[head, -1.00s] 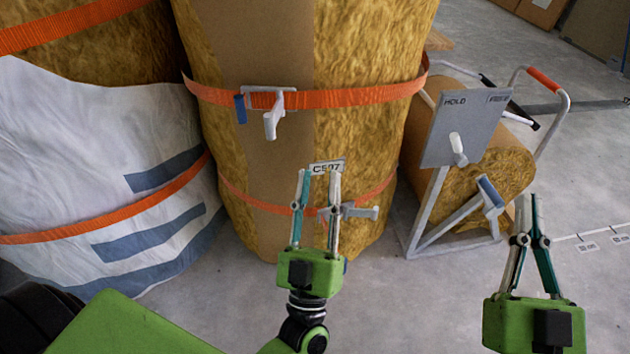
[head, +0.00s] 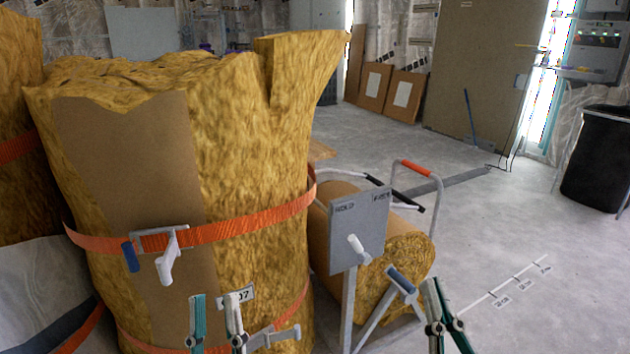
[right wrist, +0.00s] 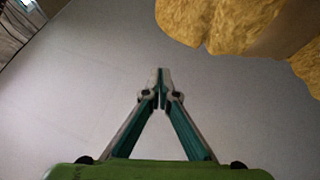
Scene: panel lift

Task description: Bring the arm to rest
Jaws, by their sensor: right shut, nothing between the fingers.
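My left gripper (head: 215,296) is at the bottom of the head view, in front of the large strapped insulation roll (head: 250,150). Its two fingers stand apart with nothing seen between them. My right gripper (head: 432,284) is lower right of the roll on the wheeled frame, its fingertips together and empty. In the right wrist view its closed tips (right wrist: 162,73) show over bare grey floor. Whether the left gripper touches the roll cannot be told. The gripper bodies are cut off by the head view's lower edge.
A grey HOLD panel (head: 358,230) with a white handle stands before a smaller insulation roll (head: 408,260) on a wheeled frame. Orange straps (head: 255,217) with buckles circle the large roll. A black bin (head: 597,160) stands far right. The floor (head: 540,225) at right is open.

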